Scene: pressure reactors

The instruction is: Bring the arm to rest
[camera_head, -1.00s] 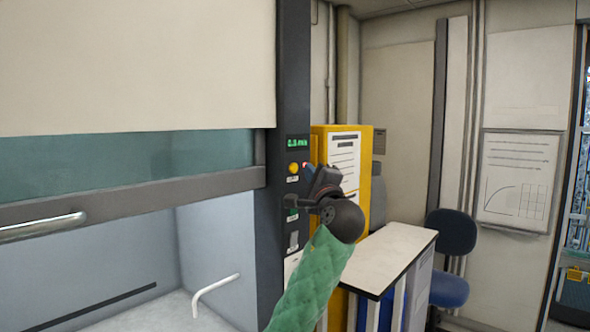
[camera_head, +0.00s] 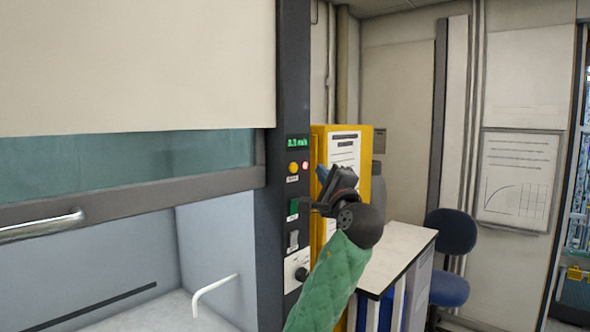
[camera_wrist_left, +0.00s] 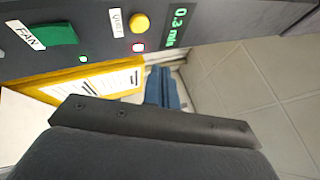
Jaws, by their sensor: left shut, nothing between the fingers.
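My left gripper (camera_head: 324,177) is in the middle of the head view, on the green-sleeved arm that comes up from below. Its blue fingers (camera_wrist_left: 163,88) are together and empty in the left wrist view. The gripper is just right of the dark control panel (camera_head: 291,221) and in front of the yellow cabinet (camera_head: 364,160). It appears apart from the panel's buttons. My right gripper is in neither view.
The panel bears a yellow button (camera_head: 293,168), a lit red lamp (camera_head: 305,165) and a green switch (camera_head: 294,208). The fume hood's sash (camera_head: 150,188) is partly raised at left. A white-topped table (camera_head: 405,243) and blue chair (camera_head: 450,262) stand at right.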

